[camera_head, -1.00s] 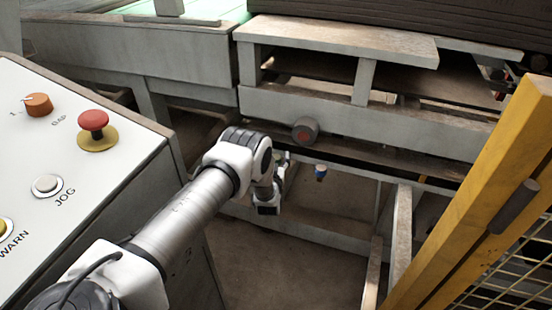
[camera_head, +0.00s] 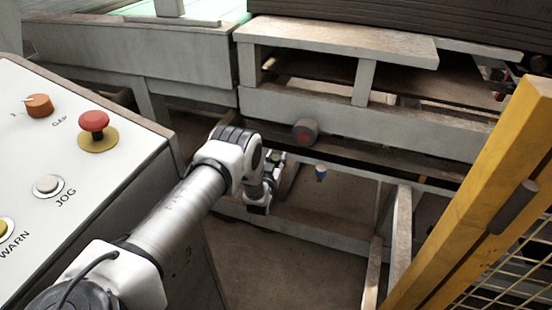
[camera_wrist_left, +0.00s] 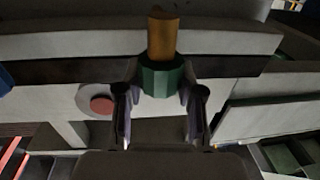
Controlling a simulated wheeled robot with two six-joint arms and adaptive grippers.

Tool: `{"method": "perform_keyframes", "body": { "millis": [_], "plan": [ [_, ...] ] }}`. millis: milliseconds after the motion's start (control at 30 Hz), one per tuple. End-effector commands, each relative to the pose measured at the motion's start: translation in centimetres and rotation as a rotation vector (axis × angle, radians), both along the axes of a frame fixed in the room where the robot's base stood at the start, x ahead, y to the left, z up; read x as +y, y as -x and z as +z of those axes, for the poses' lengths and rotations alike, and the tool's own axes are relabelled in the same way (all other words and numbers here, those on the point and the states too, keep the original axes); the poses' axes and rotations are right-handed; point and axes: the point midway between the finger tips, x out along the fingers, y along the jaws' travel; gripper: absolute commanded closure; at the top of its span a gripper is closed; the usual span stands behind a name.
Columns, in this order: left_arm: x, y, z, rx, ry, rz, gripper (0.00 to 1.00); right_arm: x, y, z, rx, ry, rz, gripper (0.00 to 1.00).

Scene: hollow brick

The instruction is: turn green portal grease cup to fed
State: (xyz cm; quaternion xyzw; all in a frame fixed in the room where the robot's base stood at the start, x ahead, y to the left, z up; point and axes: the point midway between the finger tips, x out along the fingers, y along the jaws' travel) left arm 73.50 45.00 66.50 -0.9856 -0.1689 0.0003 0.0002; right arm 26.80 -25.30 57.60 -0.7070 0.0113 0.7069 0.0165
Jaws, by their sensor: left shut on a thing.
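The green grease cup (camera_wrist_left: 161,79) shows in the left wrist view, with a brass-coloured stem (camera_wrist_left: 163,35) running up from it in the picture. My left gripper (camera_wrist_left: 160,97) has its two fingers on either side of the cup and is shut on it. In the head view my left gripper (camera_head: 276,162) is at the frame under the machine, small and partly hidden by its own wrist. The cup is hard to make out there. No setting mark on it can be read. My right gripper is not in view.
A blue cup (camera_head: 320,173) hangs to the right of the gripper. A round grey part with a red face (camera_head: 305,131) sits on the beam above. The control panel (camera_head: 105,170) stands at left, and a yellow post (camera_head: 470,200) at right.

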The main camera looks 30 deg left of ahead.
Motion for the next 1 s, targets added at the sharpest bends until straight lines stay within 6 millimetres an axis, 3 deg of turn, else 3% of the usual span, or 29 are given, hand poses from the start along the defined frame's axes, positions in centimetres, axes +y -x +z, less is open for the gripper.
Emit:
{"method": "perform_keyframes", "body": {
  "millis": [33,67,100,400,533,900,1000],
  "plan": [
    [0.0,-0.1,0.1,-0.003,0.000,0.000,0.98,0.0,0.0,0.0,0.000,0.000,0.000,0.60],
    [0.0,-0.1,0.1,-0.003,0.000,0.000,0.52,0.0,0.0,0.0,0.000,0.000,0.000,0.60],
    [0.0,-0.1,0.1,-0.003,0.000,0.000,0.38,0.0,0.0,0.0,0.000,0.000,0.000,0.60],
    [0.0,0.0,0.1,-0.001,0.001,0.001,0.37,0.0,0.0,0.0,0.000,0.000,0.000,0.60],
    [-0.3,0.9,0.0,0.002,0.001,0.001,0.37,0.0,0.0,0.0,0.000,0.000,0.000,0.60],
    [-3.2,9.1,0.0,0.002,0.002,0.001,0.37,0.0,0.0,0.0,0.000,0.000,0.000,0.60],
    [-3.7,10.5,0.0,0.001,0.001,0.001,0.37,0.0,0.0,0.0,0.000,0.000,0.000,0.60]
  ]
}}
